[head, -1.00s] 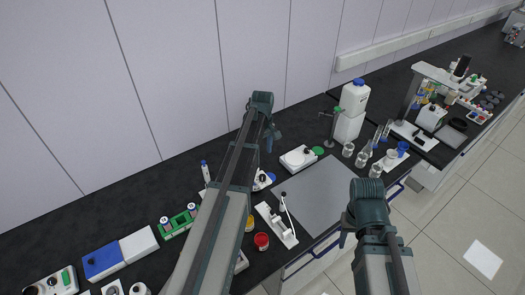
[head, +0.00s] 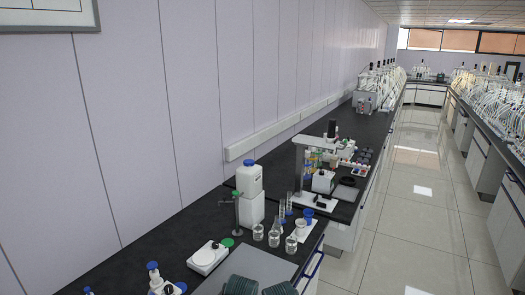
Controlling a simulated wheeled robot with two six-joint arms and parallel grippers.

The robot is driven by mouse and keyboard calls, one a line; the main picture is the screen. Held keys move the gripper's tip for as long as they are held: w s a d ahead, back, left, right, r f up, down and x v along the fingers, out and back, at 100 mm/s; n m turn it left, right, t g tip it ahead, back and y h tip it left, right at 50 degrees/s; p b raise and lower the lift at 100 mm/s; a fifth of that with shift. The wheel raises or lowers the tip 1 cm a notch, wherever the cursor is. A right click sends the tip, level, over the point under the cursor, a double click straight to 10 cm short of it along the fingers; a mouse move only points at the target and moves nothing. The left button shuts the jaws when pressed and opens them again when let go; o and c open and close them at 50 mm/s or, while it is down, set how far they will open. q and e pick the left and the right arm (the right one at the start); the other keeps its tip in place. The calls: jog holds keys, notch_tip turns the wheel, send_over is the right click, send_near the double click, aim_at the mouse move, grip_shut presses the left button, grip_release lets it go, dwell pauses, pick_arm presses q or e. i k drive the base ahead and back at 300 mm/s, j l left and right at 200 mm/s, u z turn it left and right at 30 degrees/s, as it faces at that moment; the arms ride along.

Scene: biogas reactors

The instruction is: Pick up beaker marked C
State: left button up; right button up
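Several small glass beakers stand at the right end of the near black bench in the head view: a left one (head: 258,233), a middle one (head: 274,239) and a front right one (head: 291,244). Any letter marks are too small to read, so I cannot tell which is beaker C. Neither of my grippers shows. Only dark ribbed parts of my arm show at the bottom edge, well in front of the beakers, over the grey mat (head: 222,272).
Tall glass cylinders (head: 282,210) and a blue-topped white bottle (head: 249,180) stand close behind the beakers. A green-clamped stand (head: 237,208) and a white hotplate-like device (head: 208,257) are to their left. The tiled aisle (head: 390,230) at right is clear.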

aim_at(258, 233)
jog(key=i+l, duration=0.1)
jog(key=l, duration=0.45)
jog(key=i+l, duration=0.1)
jog(key=l, duration=0.45)
jog(key=i+l, duration=0.1)
jog(key=l, duration=0.4)
jog(key=i+l, duration=0.2)
jog(key=i, duration=0.15)
jog(key=i+l+z, duration=0.1)
jog(key=i, duration=0.25)
jog(key=i+j, duration=0.1)
jog(key=i, duration=0.15)
